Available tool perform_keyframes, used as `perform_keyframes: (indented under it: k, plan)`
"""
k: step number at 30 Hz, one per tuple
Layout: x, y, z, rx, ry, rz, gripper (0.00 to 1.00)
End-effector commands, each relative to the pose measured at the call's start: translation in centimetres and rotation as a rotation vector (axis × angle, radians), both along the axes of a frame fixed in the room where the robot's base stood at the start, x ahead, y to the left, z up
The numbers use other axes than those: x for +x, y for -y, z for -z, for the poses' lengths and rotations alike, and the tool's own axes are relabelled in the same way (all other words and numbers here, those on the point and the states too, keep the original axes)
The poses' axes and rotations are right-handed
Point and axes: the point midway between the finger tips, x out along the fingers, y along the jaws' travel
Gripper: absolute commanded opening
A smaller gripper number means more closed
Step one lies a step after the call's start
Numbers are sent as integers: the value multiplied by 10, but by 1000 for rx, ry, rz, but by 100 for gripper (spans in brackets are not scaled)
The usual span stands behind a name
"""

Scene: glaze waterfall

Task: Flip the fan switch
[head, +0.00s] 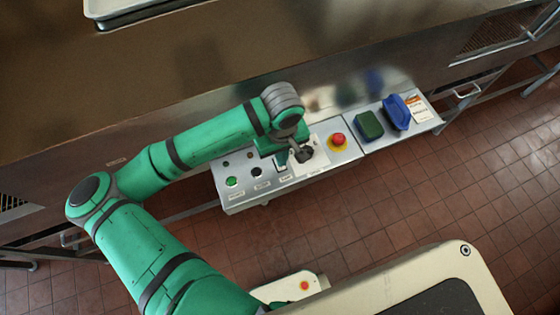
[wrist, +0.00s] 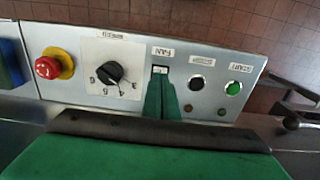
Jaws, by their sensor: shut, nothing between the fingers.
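The fan switch (wrist: 160,70) is a small black and white rocker under a FAN label (wrist: 161,51) in the wrist view, on a grey control panel (wrist: 135,25). My gripper (wrist: 160,82) is shut and empty, its green fingertips right at the near edge of the switch and covering part of it. I cannot tell whether they touch, or which way the rocker is tipped. In the head view my gripper (head: 282,158) is over the panel (head: 233,205), and the switch is hidden there behind it.
Beside the switch are a black speed dial (wrist: 109,72), a red emergency button (wrist: 47,67), a black stop button (wrist: 196,83) and a green start button (wrist: 233,88). A green sponge (head: 368,125) and a blue object (head: 396,112) lie at the panel's right.

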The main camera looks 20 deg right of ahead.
Motion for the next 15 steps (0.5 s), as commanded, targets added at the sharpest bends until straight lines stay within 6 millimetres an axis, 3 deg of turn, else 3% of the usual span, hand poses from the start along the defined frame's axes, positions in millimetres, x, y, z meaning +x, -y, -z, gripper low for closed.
perform_keyframes:
  k: [15]
  plan:
    - [0,1,-35,0,1,3,0]
